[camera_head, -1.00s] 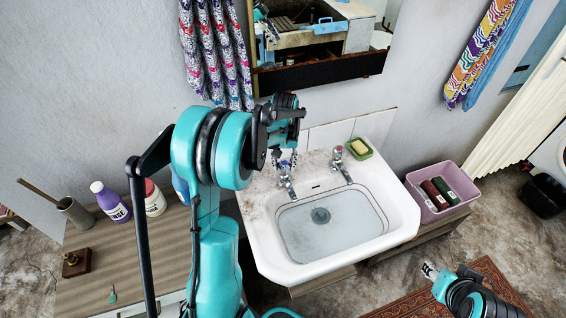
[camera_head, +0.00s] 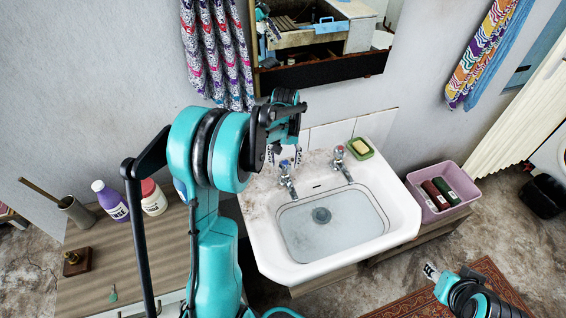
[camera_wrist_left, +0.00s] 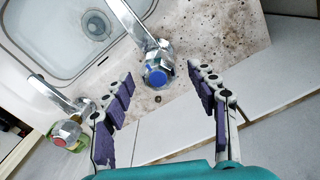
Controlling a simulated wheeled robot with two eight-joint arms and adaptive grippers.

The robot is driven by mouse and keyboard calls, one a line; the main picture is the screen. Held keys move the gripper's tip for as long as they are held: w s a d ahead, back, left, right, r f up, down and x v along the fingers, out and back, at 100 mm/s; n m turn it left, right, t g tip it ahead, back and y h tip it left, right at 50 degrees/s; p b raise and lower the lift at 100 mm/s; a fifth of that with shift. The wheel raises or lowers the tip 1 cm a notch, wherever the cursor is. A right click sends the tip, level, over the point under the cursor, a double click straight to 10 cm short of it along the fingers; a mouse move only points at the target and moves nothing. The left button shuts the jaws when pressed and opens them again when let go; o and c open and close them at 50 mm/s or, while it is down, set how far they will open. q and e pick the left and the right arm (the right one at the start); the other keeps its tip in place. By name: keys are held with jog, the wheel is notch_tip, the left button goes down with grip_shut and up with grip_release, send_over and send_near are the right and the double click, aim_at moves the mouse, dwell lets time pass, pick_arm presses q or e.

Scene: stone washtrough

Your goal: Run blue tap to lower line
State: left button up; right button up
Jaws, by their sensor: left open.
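The blue tap (camera_head: 285,174) stands at the back left of the white basin (camera_head: 262,238). Its blue-topped knob also shows in the left wrist view (camera_wrist_left: 156,75). My left gripper (camera_head: 284,156) is open, its fingers spread on either side of the blue knob; the left wrist view shows the fingertips (camera_wrist_left: 158,77) apart from it. The red tap (camera_head: 340,162) stands to the right. My right gripper (camera_head: 430,271) is low at the right, away from the basin.
A green soap dish (camera_head: 361,149) sits at the basin's back right corner. A pink crate (camera_head: 441,190) with bottles stands to the right. A wooden counter (camera_head: 90,280) with bottles lies left. A mirror (camera_head: 320,50) hangs behind, above the tiles.

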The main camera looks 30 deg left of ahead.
aim_at(284, 163)
pick_arm(q)
notch_tip(284, 163, up, 11)
jog(key=shift+s+f, duration=0.15)
jog(key=shift+f, duration=0.05)
dwell(0.4)
dwell(0.8)
